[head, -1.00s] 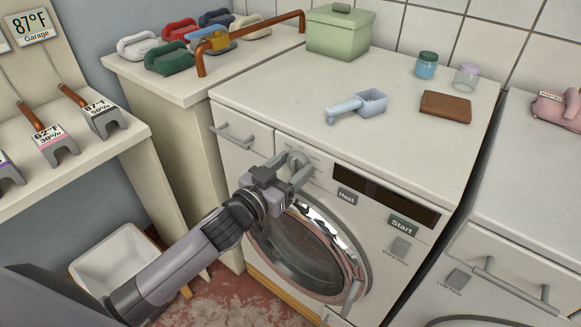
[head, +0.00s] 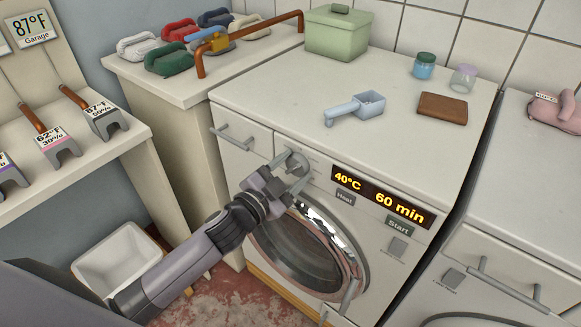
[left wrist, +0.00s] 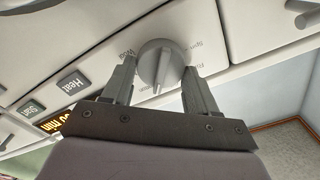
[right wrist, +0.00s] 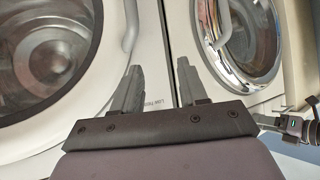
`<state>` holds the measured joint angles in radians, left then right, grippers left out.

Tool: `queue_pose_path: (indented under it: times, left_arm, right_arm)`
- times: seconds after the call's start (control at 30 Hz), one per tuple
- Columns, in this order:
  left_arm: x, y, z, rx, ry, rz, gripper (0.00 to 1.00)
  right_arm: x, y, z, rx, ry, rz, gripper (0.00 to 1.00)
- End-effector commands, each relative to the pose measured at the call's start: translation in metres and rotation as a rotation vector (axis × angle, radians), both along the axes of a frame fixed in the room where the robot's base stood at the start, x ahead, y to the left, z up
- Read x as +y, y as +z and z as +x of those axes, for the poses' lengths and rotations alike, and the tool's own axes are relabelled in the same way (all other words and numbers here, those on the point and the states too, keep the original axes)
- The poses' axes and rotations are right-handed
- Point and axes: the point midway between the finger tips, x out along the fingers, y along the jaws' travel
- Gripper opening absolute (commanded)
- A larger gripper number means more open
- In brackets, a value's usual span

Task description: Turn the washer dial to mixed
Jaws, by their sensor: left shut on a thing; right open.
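The washer dial (head: 295,161) is a round grey knob at the upper left of the washer front (head: 268,214). My left gripper (head: 294,173) is shut on it, one finger on each side, as the left wrist view shows around the dial (left wrist: 160,62). The ridge on the dial points toward the gripper's palm. Small labels ring the dial; "Wool" reads on one side, but the others are partly hidden or too small. The washer display (head: 381,196) is lit with "40°C" and "60 min". My right gripper (right wrist: 158,68) is open and empty before the machine fronts.
The Heat button (head: 345,198) and Start button (head: 398,229) sit below the display. A second machine (head: 530,215) is at the right.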

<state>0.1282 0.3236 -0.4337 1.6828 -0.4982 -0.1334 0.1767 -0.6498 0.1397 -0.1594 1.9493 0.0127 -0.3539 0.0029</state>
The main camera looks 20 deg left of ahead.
Motion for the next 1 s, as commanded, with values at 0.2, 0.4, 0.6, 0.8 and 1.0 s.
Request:
queue_pose_path:
  times: [0.2, 0.4, 0.6, 0.8, 1.0]
  left_arm:
    - [-0.0007, -0.0008, -0.0004, -0.069, 0.001, 0.193, 0.28]
    - [-0.0012, -0.0018, -0.0006, -0.135, 0.0, 0.372, 0.28]
    - [-0.0019, -0.0028, -0.0007, -0.196, -0.001, 0.542, 0.28]
    - [-0.0022, -0.0036, -0.0008, -0.248, -0.002, 0.683, 0.28]
    - [-0.0023, -0.0042, -0.0008, -0.284, -0.002, 0.782, 0.28]
  right_arm:
    - [0.0, 0.0027, 0.0, 0.0, 0.0, 0.0, 0.43]
    - [0.0, 0.0035, 0.0, 0.0, 0.0, 0.0, 0.43]
    - [0.0, 0.0036, 0.0, 0.0, 0.0, 0.0, 0.43]
    - [-0.0001, 0.0034, 0.0, 0.0, 0.0, 0.0, 0.43]
    - [-0.0001, 0.0032, 0.0001, 0.0, 0.0, 0.0, 0.43]
